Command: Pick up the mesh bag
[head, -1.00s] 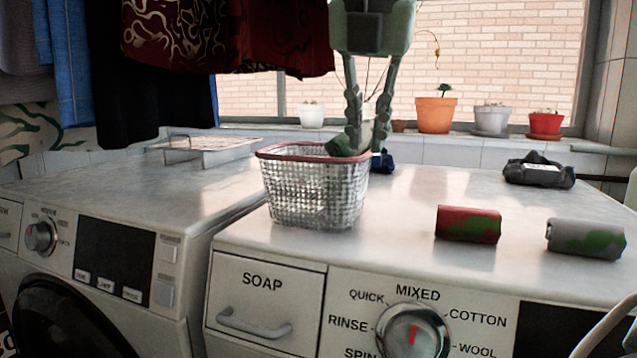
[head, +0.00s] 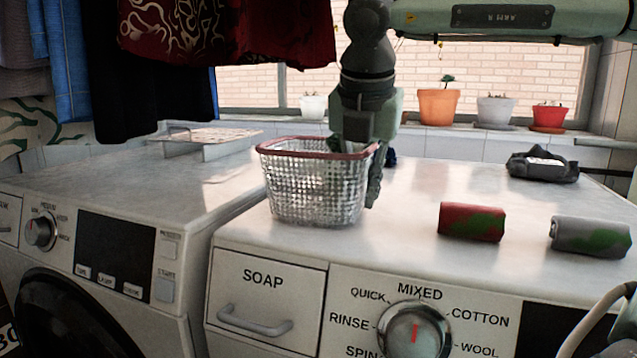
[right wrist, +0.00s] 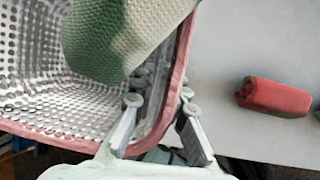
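The mesh bag (head: 315,190) is a silver mesh, basket-like container with a dull red rim, upright on the front right washing machine. It also shows in the right wrist view (right wrist: 62,112). My right gripper (head: 366,172) points down at its right side. In the right wrist view the fingers of my right gripper (right wrist: 162,138) are apart, one inside the mesh bag and one outside, with the rim between them. A green-and-white woven item (right wrist: 120,38) is at the bag's opening. My left gripper is not in view.
A red-and-green roll (head: 471,222) and a grey-and-green roll (head: 590,237) lie to the right on the machine top (head: 440,180). A dark folded item (head: 542,167) lies farther back. Potted plants line the windowsill; clothes hang at upper left.

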